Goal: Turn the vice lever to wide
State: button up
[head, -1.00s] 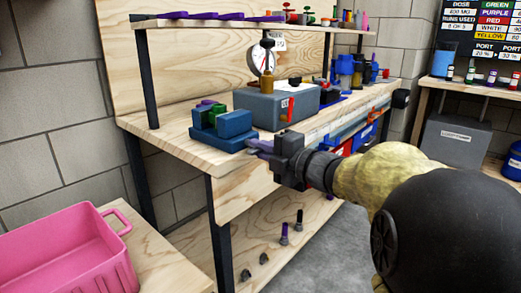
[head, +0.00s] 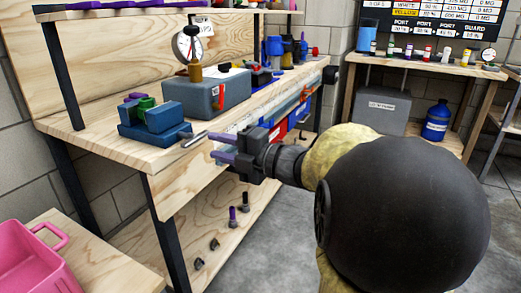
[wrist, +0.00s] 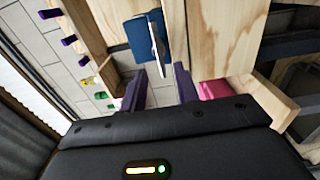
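The blue vice (head: 155,122) stands at the front left edge of the wooden workbench. Green and purple pieces (head: 146,102) are at its jaws. Its thin grey lever (head: 194,140) sticks out over the bench's front edge. My gripper (head: 212,146) is just right of the lever, its two purple fingers apart and pointing at it. In the wrist view the vice (wrist: 144,42) and lever (wrist: 158,48) are straight ahead. The lever's near end lies in line with the gap of my open gripper (wrist: 161,70); I cannot tell whether a finger touches it.
A grey box (head: 205,95) with a red handle and a dial gauge (head: 187,44) stand behind the vice. A pink crate (head: 35,262) sits on a low table at lower left. Bolts (head: 240,210) lie on the lower shelf. Open floor shows in front of the bench.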

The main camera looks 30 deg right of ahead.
jog(key=p+v, duration=0.2)
jog(key=v, duration=0.8)
jog(key=w+d+f+m+h+p, duration=0.1)
jog(key=w+f+m+h+p, duration=0.3)
jog(key=w+m+h+p, duration=0.65)
jog(key=s+a+f+m+g+p, duration=0.1)
jog(key=s+a+f+m+g, duration=0.45)
jog(key=s+m, duration=0.2)
jog(key=s+a+f+m+g+p, duration=0.2)
jog(key=s+a+f+m+g, duration=0.25)
jog(key=s+m+g, duration=0.35)
notch_tip(320, 180, up, 38)
jog(key=s+t+p, duration=0.1)
jog(key=p, duration=3.6)
jog(key=shift+a+n, duration=0.3)
